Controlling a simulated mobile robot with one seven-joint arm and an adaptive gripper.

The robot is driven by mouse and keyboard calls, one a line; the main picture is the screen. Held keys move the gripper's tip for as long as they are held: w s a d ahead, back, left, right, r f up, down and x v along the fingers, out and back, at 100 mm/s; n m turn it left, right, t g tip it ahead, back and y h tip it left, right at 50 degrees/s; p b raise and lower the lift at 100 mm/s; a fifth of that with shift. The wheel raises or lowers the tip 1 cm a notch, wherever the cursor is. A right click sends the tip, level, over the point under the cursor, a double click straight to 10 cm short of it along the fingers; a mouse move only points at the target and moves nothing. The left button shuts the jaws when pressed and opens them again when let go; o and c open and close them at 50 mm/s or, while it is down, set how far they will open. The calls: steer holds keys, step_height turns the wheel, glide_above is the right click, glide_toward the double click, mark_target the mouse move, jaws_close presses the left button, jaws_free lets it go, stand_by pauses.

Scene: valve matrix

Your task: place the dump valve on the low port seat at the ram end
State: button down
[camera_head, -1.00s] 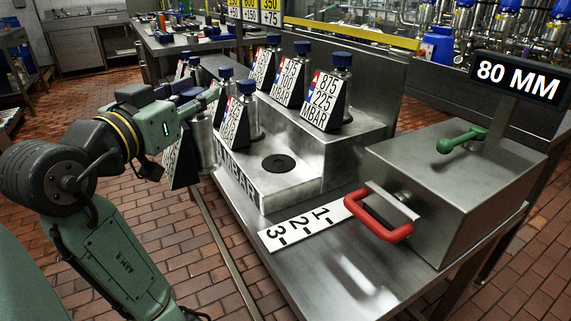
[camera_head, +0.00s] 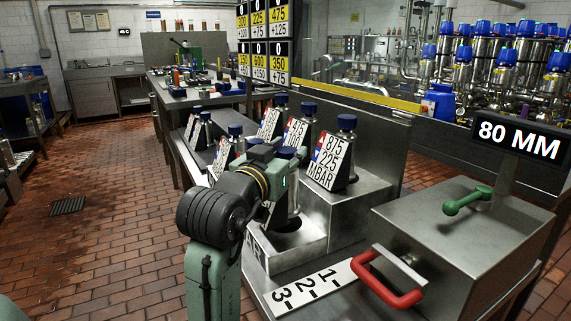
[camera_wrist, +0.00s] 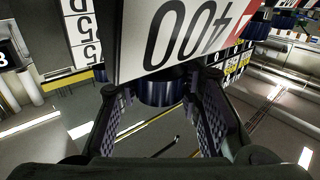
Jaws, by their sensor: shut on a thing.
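My gripper (camera_wrist: 162,88) is shut on the dump valve, a steel bottle with a blue cap (camera_wrist: 165,92) and a slanted white label plate (camera_wrist: 190,40) reading "400". In the head view the valve's steel body (camera_head: 293,200) shows upright beside my wrist, which hides much of it and of my fingers. The valve is over the low step at the ram end. The dark round low port seat (camera_head: 290,225) shows partly under it. I cannot tell whether the valve's base touches the seat.
A labelled valve "875 225 MBAR" (camera_head: 328,160) stands on the higher step just behind; several more stand in rows farther back. The steel box with a red handle (camera_head: 392,285) and green lever (camera_head: 466,200) is at right. A numbered strip (camera_head: 318,288) lies in front.

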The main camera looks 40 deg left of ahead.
steer(key=shift+s+a+f, duration=0.1)
steer(key=shift+f, duration=1.15)
steer(key=c, duration=1.1)
jaws_free()
steer(key=shift+f, duration=0.1)
steer(key=shift+s+r, duration=0.1)
steer(key=shift+r, duration=0.1)
steer(key=b+v, duration=0.1)
steer(key=v, duration=1.1)
